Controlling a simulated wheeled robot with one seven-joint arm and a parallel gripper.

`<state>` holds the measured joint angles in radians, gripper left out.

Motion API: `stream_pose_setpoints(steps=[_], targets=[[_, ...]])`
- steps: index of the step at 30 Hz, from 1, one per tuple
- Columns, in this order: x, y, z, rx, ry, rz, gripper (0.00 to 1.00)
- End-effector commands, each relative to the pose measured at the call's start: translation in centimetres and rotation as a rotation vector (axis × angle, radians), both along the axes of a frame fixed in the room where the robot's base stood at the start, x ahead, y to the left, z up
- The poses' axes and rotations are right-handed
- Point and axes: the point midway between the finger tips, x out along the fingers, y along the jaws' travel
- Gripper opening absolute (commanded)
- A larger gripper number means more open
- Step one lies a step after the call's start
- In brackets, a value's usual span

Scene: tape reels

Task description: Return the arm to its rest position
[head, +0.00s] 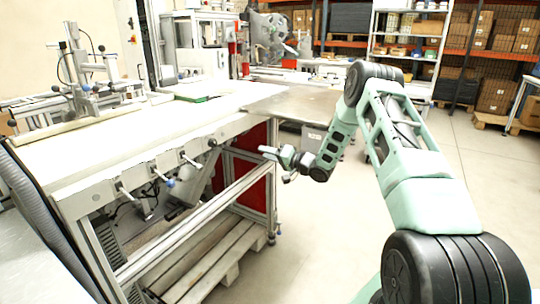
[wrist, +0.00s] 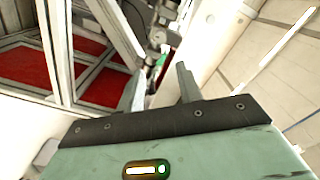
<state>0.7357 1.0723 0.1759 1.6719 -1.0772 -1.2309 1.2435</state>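My pale green arm reaches up from the lower right of the head view, bends at a high elbow and comes down toward the workbench. My gripper (head: 270,152) is at its end, pointing left, near the right front corner of the bench in the picture. In the wrist view my gripper (wrist: 160,84) shows two grey fingers standing apart with nothing held between them. A small green item shows beyond the gap, too blurred to name.
The long white workbench (head: 135,135) fills the left, with knobbed levers along its front edge and a wooden pallet (head: 215,262) beneath. A metal table (head: 300,106) adjoins behind. Shelves (head: 410,45) with boxes stand at the back. The floor (head: 325,235) right of the bench is clear.

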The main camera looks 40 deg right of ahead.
Motion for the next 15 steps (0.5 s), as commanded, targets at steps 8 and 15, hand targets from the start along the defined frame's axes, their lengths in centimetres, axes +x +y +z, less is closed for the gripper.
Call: stream_pose_setpoints(steps=[8,15], targets=[[-0.79,-0.26,-0.02,0.001,0.0,0.0,0.36],[-0.75,-0.24,-0.01,0.001,0.0,0.0,0.36]])
